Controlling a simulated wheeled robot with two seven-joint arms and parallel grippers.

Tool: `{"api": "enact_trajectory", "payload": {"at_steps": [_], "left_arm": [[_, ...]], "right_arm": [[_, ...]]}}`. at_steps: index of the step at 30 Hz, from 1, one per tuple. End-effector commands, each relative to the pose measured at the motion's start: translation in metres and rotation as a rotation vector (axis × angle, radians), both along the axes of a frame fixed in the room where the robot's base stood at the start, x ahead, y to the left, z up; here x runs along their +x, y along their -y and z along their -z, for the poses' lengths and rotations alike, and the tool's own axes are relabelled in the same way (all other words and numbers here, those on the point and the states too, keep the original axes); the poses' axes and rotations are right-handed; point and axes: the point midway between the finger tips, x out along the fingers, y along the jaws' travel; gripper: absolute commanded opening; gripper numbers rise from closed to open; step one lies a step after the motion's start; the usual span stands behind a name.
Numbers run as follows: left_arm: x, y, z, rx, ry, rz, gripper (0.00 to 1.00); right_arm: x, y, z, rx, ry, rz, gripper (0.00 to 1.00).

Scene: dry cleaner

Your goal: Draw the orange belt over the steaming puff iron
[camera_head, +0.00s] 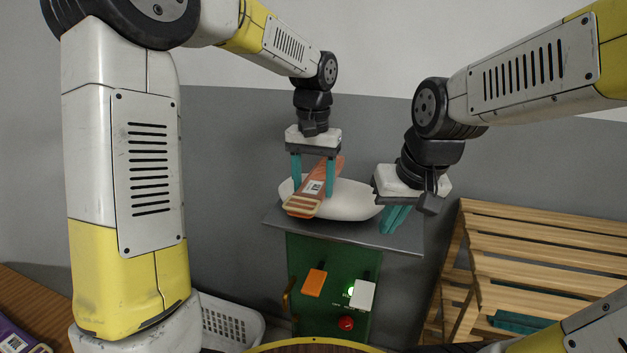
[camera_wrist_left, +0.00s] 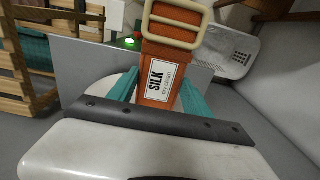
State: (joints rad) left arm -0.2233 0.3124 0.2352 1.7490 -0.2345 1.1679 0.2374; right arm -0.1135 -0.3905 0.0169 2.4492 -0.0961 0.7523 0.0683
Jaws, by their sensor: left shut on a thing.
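The puff iron is a white rounded pad (camera_head: 350,200) on a grey metal top (camera_head: 335,232) over a green cabinet. My left gripper (camera_head: 314,190) is shut on the orange belt (camera_head: 323,178), its teal fingers on either side of it. The belt lies slanted across the pad's left part, its cream buckle (camera_head: 301,205) toward the front. The left wrist view shows the belt's "SILK dry clean" label (camera_wrist_left: 160,80) and buckle (camera_wrist_left: 176,22). Whether the belt touches the pad is unclear. My right gripper (camera_head: 396,218) is by the pad's right end, empty; its finger gap is unclear. I see no steam.
The green cabinet (camera_head: 328,258) carries an orange tag (camera_head: 315,283), a white tag (camera_head: 362,294), a lit green light and a red button (camera_head: 346,323). A slatted wooden rack (camera_head: 540,245) stands right. A white basket (camera_head: 228,322) is lower left. A grey wall is behind.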

Motion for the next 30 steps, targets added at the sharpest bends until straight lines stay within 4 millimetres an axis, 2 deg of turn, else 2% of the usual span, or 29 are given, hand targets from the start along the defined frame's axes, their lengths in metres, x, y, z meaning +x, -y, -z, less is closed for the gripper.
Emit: {"api": "enact_trajectory", "payload": {"at_steps": [1, 9, 15, 30], "left_arm": [[0.000, 0.000, 0.000, 0.000, 0.001, 0.000, 0.14], [0.000, 0.000, 0.000, 0.000, 0.001, 0.000, 0.14], [0.000, 0.000, 0.000, 0.000, 0.001, 0.000, 0.14], [0.000, 0.000, 0.000, 0.000, 0.001, 0.000, 0.14]], "right_arm": [[0.006, -0.002, 0.014, -0.016, -0.043, -0.012, 0.00], [0.031, -0.013, 0.082, -0.094, -0.216, -0.066, 0.00], [0.037, -0.020, 0.121, -0.130, -0.300, -0.101, 0.00], [0.038, -0.022, 0.168, -0.144, -0.337, -0.116, 0.00]]}}
